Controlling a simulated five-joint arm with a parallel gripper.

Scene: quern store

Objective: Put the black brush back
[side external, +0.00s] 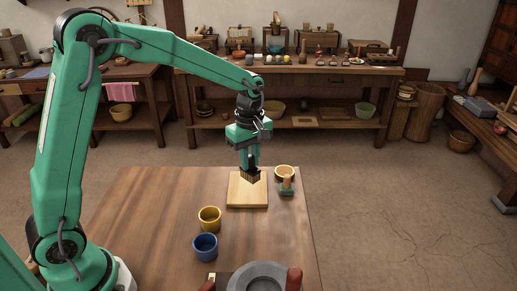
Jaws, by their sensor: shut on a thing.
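My gripper (251,164) points down above the far part of a pale wooden board (247,196) on the table. It is shut on the black brush (251,175), a small dark block with a brownish lower part. The brush is over the board; I cannot tell whether it touches it. The fingers hide the top of the brush.
A yellow-rimmed bowl (285,171) with a green-based item (287,187) in front of it stands right of the board. Yellow (209,219) and blue (205,247) cups stand nearer. A grey stone quern (258,279) is at the front. The table's left part (150,215) is clear.

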